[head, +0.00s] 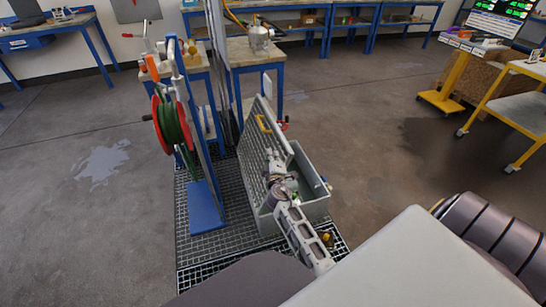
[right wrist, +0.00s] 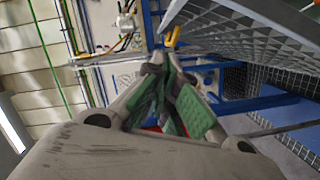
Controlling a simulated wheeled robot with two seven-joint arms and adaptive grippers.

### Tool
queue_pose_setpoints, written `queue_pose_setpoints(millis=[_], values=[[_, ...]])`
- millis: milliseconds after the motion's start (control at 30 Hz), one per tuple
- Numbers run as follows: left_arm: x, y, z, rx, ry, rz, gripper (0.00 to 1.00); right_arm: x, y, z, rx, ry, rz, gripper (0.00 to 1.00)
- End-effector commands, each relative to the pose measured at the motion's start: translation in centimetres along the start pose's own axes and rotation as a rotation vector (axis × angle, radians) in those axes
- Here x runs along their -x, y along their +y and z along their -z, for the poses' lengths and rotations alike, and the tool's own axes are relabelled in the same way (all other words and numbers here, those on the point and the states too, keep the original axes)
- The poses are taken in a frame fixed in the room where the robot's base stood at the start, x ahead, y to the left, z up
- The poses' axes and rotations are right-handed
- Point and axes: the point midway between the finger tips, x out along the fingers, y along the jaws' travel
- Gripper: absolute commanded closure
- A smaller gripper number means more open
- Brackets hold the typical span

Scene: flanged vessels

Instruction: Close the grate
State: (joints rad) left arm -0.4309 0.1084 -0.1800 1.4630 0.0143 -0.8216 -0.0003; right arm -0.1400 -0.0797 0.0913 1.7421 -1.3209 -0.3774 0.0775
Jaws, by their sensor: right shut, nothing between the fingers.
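The grate (head: 252,160) is a grey perforated panel with a yellow handle (head: 264,124). It stands raised, nearly upright, on the left side of an open grey box (head: 313,208). My right gripper (head: 275,163) is over the box, close to the inner face of the grate; I cannot tell whether they touch. In the right wrist view its green-padded fingers (right wrist: 165,68) are shut and empty. The perforated panel (right wrist: 250,42) shows there at the upper right, and the yellow handle (right wrist: 172,38) appears just beyond the fingertips. My left gripper is not in view.
The box stands on a dark floor grating (head: 225,240). A blue stand (head: 206,207) with a green and red hose reel (head: 172,122) is left of it. Workbenches (head: 255,55) stand behind. A yellow cart (head: 505,105) is far right. The floor right of the box is clear.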

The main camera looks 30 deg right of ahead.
Motion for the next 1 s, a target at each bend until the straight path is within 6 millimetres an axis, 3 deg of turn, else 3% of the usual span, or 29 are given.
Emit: queue_pose_setpoints(millis=[533, 933, 1000], values=[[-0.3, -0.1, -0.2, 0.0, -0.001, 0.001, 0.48, -4.9, 0.0, 0.0, 0.0, 0.0, 0.0, 1.0], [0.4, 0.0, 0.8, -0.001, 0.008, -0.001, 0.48, -8.4, 0.0, 0.0, 0.0, 0.0, 0.0, 1.0], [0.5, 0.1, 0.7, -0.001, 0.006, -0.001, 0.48, -8.6, -0.1, -1.1, 0.002, -0.001, 0.001, 1.0]])
